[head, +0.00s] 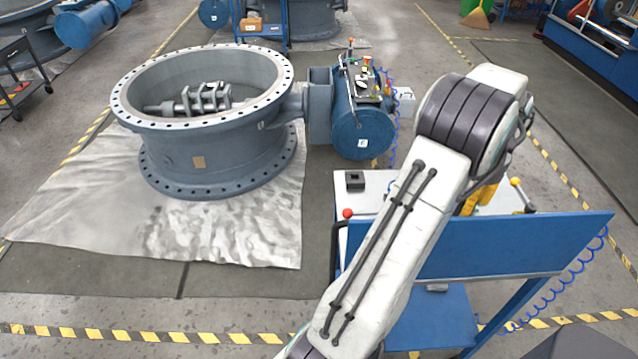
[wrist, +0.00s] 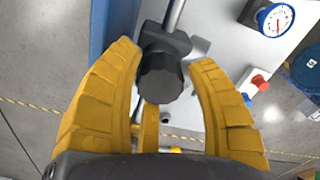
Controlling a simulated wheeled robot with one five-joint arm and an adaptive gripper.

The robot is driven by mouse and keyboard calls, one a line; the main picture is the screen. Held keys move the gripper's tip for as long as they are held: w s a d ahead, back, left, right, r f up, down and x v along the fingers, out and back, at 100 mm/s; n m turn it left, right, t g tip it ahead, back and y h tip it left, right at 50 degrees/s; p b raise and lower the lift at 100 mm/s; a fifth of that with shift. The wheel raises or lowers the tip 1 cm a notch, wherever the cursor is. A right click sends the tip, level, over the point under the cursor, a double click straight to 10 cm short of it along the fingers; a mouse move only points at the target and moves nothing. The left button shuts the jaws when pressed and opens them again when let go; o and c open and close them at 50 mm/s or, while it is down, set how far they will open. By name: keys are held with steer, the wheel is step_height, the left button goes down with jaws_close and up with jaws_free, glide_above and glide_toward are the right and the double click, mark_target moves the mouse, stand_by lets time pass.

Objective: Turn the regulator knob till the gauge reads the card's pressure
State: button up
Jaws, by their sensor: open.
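The black regulator knob (wrist: 160,78) sits on a dark body with a metal rod above it in the wrist view. My gripper (wrist: 166,55) is open, with one yellow finger on each side of the knob and gaps between them. The gauge (wrist: 275,18), with a white face, blue rim and red needle, is at the top right; its numbers are too small to read. In the head view my gripper (head: 482,196) shows only partly behind my arm, over the workbench (head: 378,187). The knob and gauge are hidden there. I cannot make out the card.
A red button (wrist: 259,82) is below the gauge.

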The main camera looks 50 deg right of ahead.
steer(key=n, duration=0.6)
steer(key=n+b, duration=0.1)
steer(key=n, duration=0.4)
steer(key=shift+n, duration=0.4)
steer(key=n+b, duration=0.1)
steer(key=n, duration=0.4)
steer(key=shift+n, duration=0.4)
steer(key=n+b, duration=0.1)
steer(key=n, duration=0.4)
steer(key=shift+n+b, duration=0.3)
steer(key=shift+n, duration=0.1)
step_height(320, 180, up, 8)
steer(key=shift+f+p, duration=0.25)
steer(key=shift+p, duration=0.15)
steer(key=w+a+b, duration=0.1)
steer(key=w+a, duration=0.3)
steer(key=w, duration=0.4)
steer(key=w+a+b, duration=0.1)
steer(key=w+a, duration=0.3)
steer(key=w, duration=0.3)
steer(key=w+a+f+m+t+h+b, duration=0.1)
steer(key=w+a+b, duration=0.1)
steer(key=w+a, duration=0.7)
steer(key=shift+w+a+f, duration=0.2)
steer(key=shift+a+f, duration=0.05)
steer(key=shift+a, duration=1.7)
